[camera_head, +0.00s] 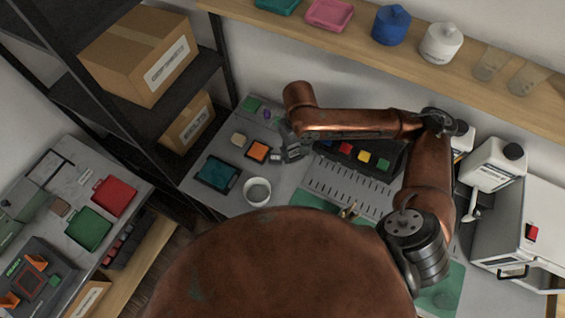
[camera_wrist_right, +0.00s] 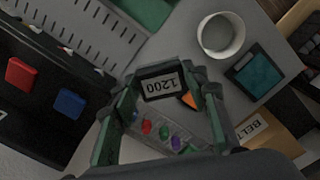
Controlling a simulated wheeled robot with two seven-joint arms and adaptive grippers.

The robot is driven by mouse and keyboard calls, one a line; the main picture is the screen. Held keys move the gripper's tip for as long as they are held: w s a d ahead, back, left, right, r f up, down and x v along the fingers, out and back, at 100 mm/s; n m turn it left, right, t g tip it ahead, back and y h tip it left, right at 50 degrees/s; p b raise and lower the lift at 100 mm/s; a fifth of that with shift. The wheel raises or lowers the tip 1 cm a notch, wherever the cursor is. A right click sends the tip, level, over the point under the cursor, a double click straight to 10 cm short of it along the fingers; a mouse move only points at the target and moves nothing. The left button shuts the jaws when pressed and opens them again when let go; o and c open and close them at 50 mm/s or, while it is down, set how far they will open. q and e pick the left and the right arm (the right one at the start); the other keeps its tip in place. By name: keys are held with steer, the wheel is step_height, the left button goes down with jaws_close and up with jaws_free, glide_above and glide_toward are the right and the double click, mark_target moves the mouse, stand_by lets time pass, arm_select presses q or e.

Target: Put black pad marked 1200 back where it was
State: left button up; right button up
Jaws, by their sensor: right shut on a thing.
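The black pad marked 1200 (camera_wrist_right: 162,86) shows in the right wrist view between the fingers of my right gripper (camera_wrist_right: 162,88), its white label upside down. The gripper is shut on it. In the head view my right gripper (camera_head: 293,150) hangs over the grey table, between the orange pad (camera_head: 258,152) and the black tray (camera_head: 400,164); the held pad cannot be made out there. The tray holds several coloured pads, among them a red one (camera_wrist_right: 22,74) and a blue one (camera_wrist_right: 69,102) in the right wrist view. My left gripper is not in view.
A white cup (camera_head: 257,191) and a teal-screened device (camera_head: 218,174) stand left of the tray. A slotted light plate (camera_head: 345,190) lies in front of it. In the right wrist view, a clear box (camera_wrist_right: 170,130) holds small coloured parts. A shelf (camera_head: 290,25) runs behind.

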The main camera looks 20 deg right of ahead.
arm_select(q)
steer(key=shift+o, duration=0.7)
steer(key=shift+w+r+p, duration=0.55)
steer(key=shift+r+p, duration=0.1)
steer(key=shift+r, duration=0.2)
arm_select(e)
steer(key=s+a+f+n+p, duration=0.1)
steer(key=s+a+f+n, duration=0.5)
steer(key=f, duration=0.3)
steer(key=shift+n, duration=0.6)
steer(key=w+d+f, duration=0.2)
steer(key=w+f, duration=0.1)
steer(key=w+d+f, duration=0.3)
steer(key=w, duration=0.1)
steer(key=w+d+f+b, duration=0.1)
steer(key=w+d+f, duration=0.2)
steer(key=w+f, duration=0.1)
steer(key=shift+w+d+f, duration=0.1)
steer(key=shift+d, duration=0.05)
steer(key=shift+w+d+f, duration=0.1)
steer(key=shift+d+f, duration=0.05)
steer(key=shift+f, duration=0.05)
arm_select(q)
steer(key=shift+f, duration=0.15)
arm_select(e)
steer(key=shift+f, duration=1.6)
steer(key=shift+f, duration=0.1)
steer(key=o, duration=1)
